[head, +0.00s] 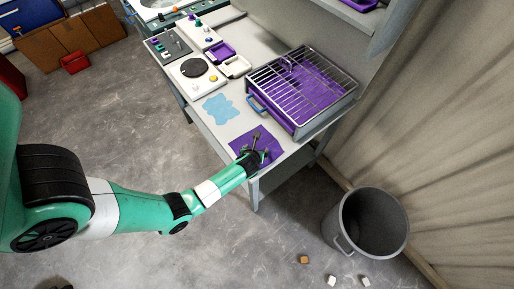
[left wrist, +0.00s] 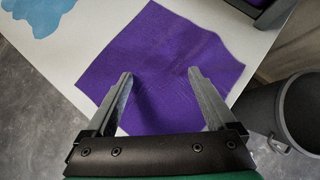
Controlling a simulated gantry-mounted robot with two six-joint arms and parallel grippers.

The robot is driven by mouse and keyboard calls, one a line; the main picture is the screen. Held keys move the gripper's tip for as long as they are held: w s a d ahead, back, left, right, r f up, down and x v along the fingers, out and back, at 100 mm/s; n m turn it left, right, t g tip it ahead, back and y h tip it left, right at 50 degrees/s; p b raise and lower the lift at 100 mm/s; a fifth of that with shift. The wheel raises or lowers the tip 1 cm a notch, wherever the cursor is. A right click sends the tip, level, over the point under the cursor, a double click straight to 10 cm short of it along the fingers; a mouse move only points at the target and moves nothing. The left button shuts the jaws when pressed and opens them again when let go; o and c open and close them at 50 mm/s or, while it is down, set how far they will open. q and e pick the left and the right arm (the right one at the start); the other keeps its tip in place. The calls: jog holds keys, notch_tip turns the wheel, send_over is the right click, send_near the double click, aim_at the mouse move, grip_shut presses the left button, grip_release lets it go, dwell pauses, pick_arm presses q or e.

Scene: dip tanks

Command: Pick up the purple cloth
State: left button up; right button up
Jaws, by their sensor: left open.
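The purple cloth (head: 269,140) lies flat near the front corner of the light worktable in the head view. In the left wrist view the cloth (left wrist: 165,50) fills the middle, spread out with slight creases. My left gripper (head: 258,147) is over the cloth. In the left wrist view its two fingers (left wrist: 160,78) are wide apart with the cloth beneath and between them and nothing held. Whether the fingertips touch the cloth I cannot tell. My right gripper is in neither view.
A light blue cloth (head: 220,109) lies farther back on the worktable (head: 212,130). A tank with purple contents and a wire rack (head: 318,80) stands right of it. A grey bin (head: 373,222) stands on the floor at the right. Small blocks (head: 304,259) lie near the bin.

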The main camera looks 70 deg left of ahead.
pick_arm(q)
jog(key=shift+f, duration=0.1)
grip_shut()
dwell(0.6)
notch_tip(320, 180, up, 12)
jog(key=p, duration=1.3)
jog(key=shift+p, duration=0.3)
